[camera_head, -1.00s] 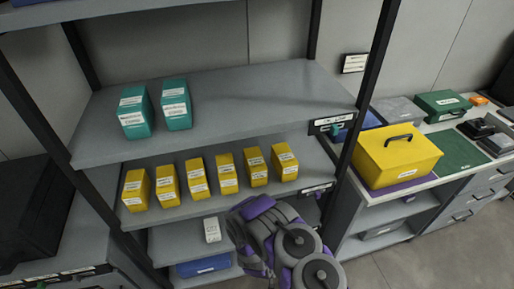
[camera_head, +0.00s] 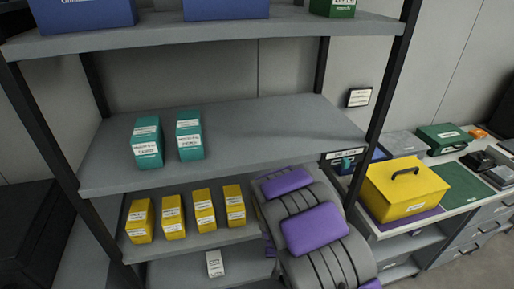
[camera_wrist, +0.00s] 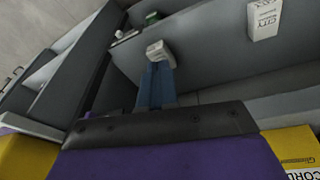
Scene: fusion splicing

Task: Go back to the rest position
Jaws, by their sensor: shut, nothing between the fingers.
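My arm (camera_head: 318,230), grey with purple pads, rises in front of the right part of the shelving in the head view. My gripper (camera_wrist: 165,128) shows large and close in the wrist view as a purple body with a dark bar across its front. It is shut and holds nothing. Its fingertips are not visible in the head view. A yellow box (camera_wrist: 296,150) is at the right edge of the wrist view, beside the gripper.
Two teal boxes (camera_head: 147,142) stand on the middle shelf (camera_head: 265,125). Several yellow boxes (camera_head: 172,216) stand on the shelf below; my arm hides its right part. A white box (camera_head: 214,263) sits lower. A yellow case (camera_head: 405,190) is on the right-hand bench. Black uprights (camera_head: 390,90) frame the shelving.

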